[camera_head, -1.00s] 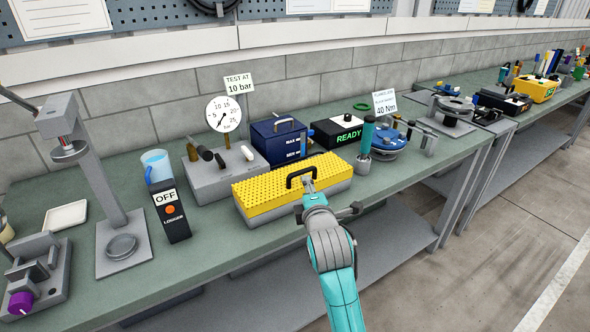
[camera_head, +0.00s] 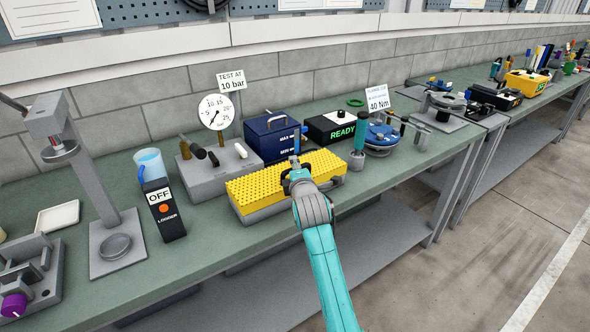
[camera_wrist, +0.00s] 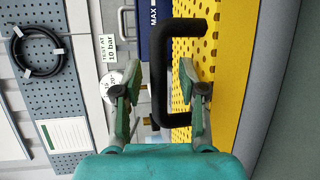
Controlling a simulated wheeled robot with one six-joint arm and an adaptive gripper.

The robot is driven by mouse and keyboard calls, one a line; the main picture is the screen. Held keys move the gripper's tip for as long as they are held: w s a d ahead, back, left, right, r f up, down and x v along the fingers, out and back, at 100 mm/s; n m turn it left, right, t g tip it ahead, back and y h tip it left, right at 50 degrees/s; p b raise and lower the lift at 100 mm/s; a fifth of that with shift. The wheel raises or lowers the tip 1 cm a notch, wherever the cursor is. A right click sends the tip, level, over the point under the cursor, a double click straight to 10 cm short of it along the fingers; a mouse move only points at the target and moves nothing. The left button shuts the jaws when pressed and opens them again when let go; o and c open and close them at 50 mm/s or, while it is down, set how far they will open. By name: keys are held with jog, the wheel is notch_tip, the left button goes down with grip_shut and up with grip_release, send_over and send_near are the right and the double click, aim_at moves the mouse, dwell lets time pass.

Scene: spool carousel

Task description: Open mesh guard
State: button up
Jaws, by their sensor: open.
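The mesh guard (camera_head: 328,165) is a yellow perforated cover lying closed on a grey box on the workbench. In the wrist view the yellow guard (camera_wrist: 228,60) fills the right of centre. Its black bar handle (camera_wrist: 160,75) runs between my gripper's fingers. My gripper (camera_wrist: 158,78) is open, one finger on each side of the handle. In the head view my gripper (camera_head: 298,168) is over the guard and hides most of the handle.
Behind the guard stand a blue case (camera_head: 270,137), a black box reading READY (camera_head: 335,128) and a pressure gauge (camera_head: 216,112). A logger reading OFF (camera_head: 164,212) stands to the left. A green cylinder (camera_head: 359,138) stands close at the right end.

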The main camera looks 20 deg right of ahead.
jog(key=shift+c, duration=0.2)
grip_shut()
